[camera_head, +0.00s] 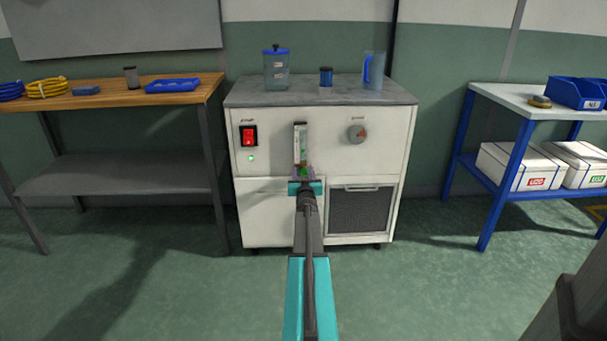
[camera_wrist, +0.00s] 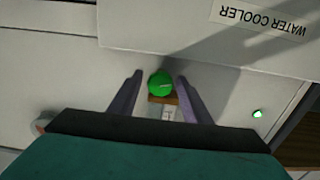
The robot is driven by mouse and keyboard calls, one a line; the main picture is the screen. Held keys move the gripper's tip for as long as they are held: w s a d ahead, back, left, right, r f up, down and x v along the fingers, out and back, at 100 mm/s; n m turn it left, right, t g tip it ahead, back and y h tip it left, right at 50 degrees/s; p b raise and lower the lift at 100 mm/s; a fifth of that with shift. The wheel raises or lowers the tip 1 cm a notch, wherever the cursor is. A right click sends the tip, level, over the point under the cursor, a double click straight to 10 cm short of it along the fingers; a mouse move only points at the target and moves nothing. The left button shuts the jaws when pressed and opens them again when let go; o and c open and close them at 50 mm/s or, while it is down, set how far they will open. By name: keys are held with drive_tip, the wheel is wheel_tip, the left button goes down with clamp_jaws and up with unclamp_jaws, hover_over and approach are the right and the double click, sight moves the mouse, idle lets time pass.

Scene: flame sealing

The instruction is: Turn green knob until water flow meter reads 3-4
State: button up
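The green knob (camera_wrist: 160,84) is in the middle of the wrist view, just below the flow meter's base. My gripper (camera_wrist: 160,76) is open, with one finger on each side of the knob and a visible gap on both sides. In the head view my gripper (camera_head: 303,172) is at the front of the white water cooler (camera_head: 270,210) and mostly hides the knob. The water flow meter (camera_head: 300,142) is an upright clear tube above my gripper. Its reading is too small to tell.
A lit red switch (camera_head: 248,135) and a green lamp (camera_head: 251,158) are left of the meter. A round dial (camera_head: 357,133) is to the right. A blue-lidded container (camera_head: 276,70) and a jug (camera_head: 373,72) stand on top. Tables flank the cooler.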

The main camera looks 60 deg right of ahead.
drive_tip(key=c, duration=0.9)
drive_tip(key=shift+o, duration=0.2)
drive_tip(key=shift+n, duration=0.3)
drive_tip(key=o, duration=1)
drive_tip(key=p+v, duration=0.2)
drive_tip(key=v, duration=1.1)
drive_tip(key=shift+s+a+p, duration=0.25)
drive_tip(key=shift+a+p, duration=0.1)
drive_tip(key=shift+w, duration=0.1)
